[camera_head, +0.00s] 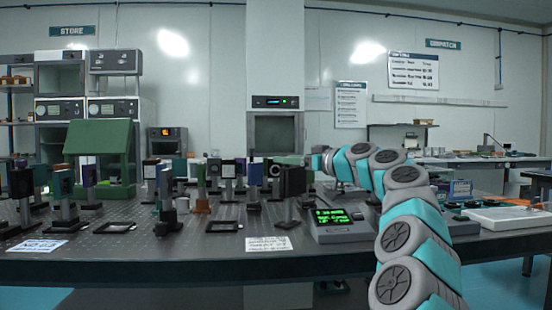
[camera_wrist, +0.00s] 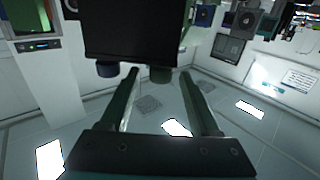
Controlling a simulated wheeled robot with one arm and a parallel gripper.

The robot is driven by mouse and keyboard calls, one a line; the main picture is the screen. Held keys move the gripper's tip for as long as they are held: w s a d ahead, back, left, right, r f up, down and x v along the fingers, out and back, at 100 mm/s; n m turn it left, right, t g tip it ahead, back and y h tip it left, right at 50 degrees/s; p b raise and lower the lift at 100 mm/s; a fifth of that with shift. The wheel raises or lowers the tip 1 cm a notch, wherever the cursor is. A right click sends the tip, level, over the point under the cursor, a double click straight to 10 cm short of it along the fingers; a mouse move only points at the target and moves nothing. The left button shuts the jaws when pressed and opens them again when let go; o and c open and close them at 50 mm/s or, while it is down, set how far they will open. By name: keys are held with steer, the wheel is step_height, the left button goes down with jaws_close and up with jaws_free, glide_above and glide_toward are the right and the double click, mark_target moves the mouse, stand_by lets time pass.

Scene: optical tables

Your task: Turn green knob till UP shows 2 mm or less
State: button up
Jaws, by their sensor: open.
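My gripper (camera_wrist: 159,76) is open. In the wrist view its two fingers reach up to the edge of a dark square optic mount (camera_wrist: 130,35). A dark round knob (camera_wrist: 162,74) on the mount's edge sits between the fingertips, with gaps at the sides; I cannot tell whether they touch it. A second, bluish-dark knob (camera_wrist: 107,69) is left of the left finger. Neither knob looks clearly green. In the head view my arm reaches left to a dark mount on a post (camera_head: 292,182). A readout box with a green-lit screen (camera_head: 334,218) stands in front; its text is too small to read.
Several posts and mounts crowd the perforated optical table (camera_head: 190,240) left of my arm. A paper card (camera_head: 268,244) lies near the front edge. A green housing (camera_head: 98,140) stands behind at left. A pale flat plate (camera_head: 510,217) lies at the right.

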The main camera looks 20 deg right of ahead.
steer(key=shift+p+x, duration=0.4)
steer(key=shift+x, duration=1.75)
jaws_close()
